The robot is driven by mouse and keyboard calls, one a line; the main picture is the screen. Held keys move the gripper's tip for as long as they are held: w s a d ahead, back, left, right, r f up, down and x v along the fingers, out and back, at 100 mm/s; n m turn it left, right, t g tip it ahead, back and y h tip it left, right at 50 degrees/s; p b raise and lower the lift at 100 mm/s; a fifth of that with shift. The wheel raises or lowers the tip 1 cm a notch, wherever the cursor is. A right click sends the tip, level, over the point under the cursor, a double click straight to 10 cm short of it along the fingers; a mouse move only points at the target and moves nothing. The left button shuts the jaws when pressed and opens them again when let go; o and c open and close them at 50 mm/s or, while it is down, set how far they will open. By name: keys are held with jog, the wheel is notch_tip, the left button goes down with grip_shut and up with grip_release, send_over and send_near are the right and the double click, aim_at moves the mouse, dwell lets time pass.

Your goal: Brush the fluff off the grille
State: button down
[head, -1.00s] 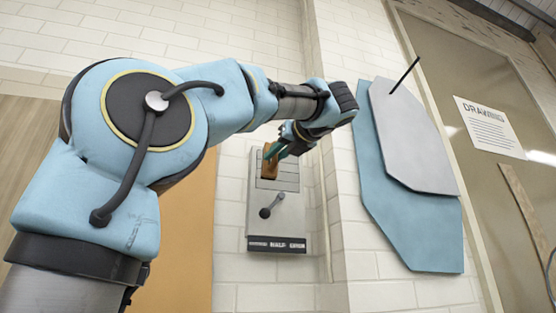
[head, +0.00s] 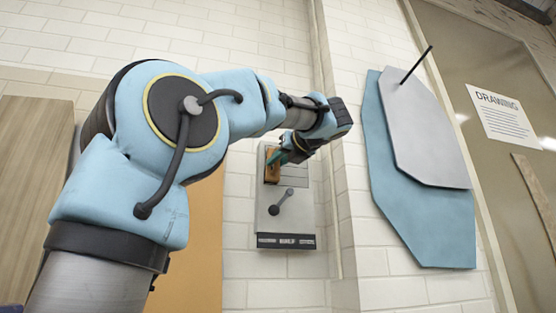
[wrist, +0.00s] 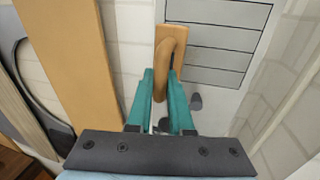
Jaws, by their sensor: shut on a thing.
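My gripper (head: 284,158) has teal fingers, which also show in the wrist view (wrist: 161,82). It is shut on the curved handle of a brown wooden brush (wrist: 173,48). The brush (head: 272,166) is at the upper left of a grey wall panel, over the left end of the grille (head: 297,176). In the wrist view the grille (wrist: 215,48) is a set of grey slats right of the brush. The brush's underside is hidden, so I cannot tell whether it touches the slats. I can make out no fluff on the visible slats.
A dark lever (head: 281,202) sticks out of the panel below the grille, above a black label strip (head: 286,241). An orange board (head: 207,235) stands left. A wall corner and a blue and grey plate (head: 425,150) with a black rod are right.

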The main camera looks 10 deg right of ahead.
jog(key=shift+x, duration=1)
dwell(0.5)
jog(key=shift+w+d, duration=0.1)
jog(key=shift+d, duration=0.25)
jog(key=d, duration=0.3)
jog(key=shift+w+d, duration=0.25)
jog(key=shift+d, duration=0.1)
jog(key=shift+s+a+f+b, duration=0.15)
jog(key=shift+a+b, duration=0.8)
jog(key=shift+a, duration=1.1)
